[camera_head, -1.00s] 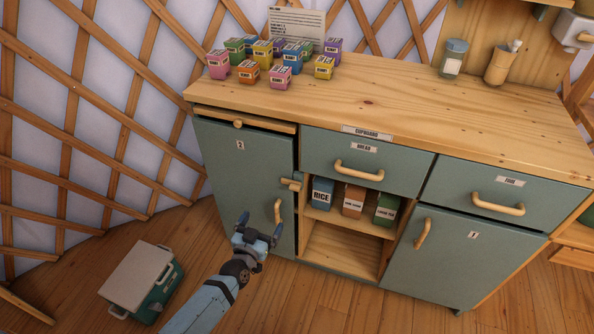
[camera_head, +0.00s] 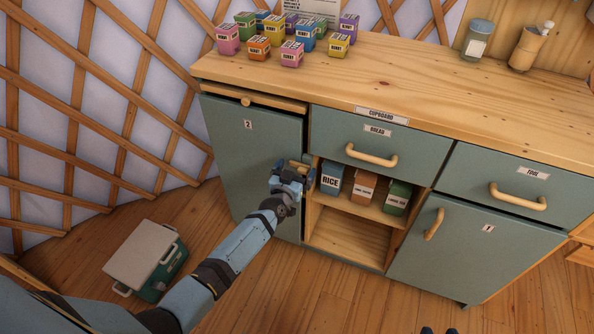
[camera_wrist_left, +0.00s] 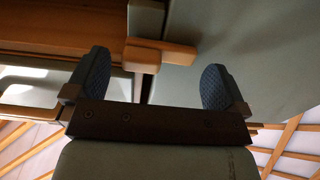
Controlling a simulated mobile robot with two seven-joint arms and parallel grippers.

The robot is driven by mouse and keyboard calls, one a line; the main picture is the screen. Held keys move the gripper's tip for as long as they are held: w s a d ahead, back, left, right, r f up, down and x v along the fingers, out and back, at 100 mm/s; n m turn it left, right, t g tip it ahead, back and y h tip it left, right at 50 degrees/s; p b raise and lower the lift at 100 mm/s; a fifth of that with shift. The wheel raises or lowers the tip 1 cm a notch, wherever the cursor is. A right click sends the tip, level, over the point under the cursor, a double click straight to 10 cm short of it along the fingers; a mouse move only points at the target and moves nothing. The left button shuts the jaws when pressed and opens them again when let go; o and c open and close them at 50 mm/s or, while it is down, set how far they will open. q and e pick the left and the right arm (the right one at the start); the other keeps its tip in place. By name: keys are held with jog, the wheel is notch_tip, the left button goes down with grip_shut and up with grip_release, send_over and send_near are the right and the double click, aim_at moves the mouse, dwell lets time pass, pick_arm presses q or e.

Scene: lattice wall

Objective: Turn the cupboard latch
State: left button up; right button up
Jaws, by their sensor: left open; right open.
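The cupboard latch (camera_head: 297,164) is a small wooden piece at the right edge of the left cupboard door (camera_head: 249,165), which is shut and marked 2. My left gripper (camera_head: 291,176) is right in front of the latch and partly hides it. In the left wrist view the latch (camera_wrist_left: 160,54) lies crosswise just beyond the open fingers (camera_wrist_left: 155,80), roughly between them. I cannot tell whether they touch it. My right gripper (camera_head: 439,330) shows only its tips at the bottom edge, spread apart and empty.
An open shelf with a rice box (camera_head: 331,178) and other boxes is just right of the latch. The bread drawer (camera_head: 366,145) is above the shelf. Small coloured boxes (camera_head: 291,54) stand on the counter (camera_head: 390,85). A green cooler (camera_head: 148,262) is on the floor at left.

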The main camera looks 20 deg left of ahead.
pick_arm(q)
jog(key=shift+w, duration=0.5)
jog(key=c, duration=0.9)
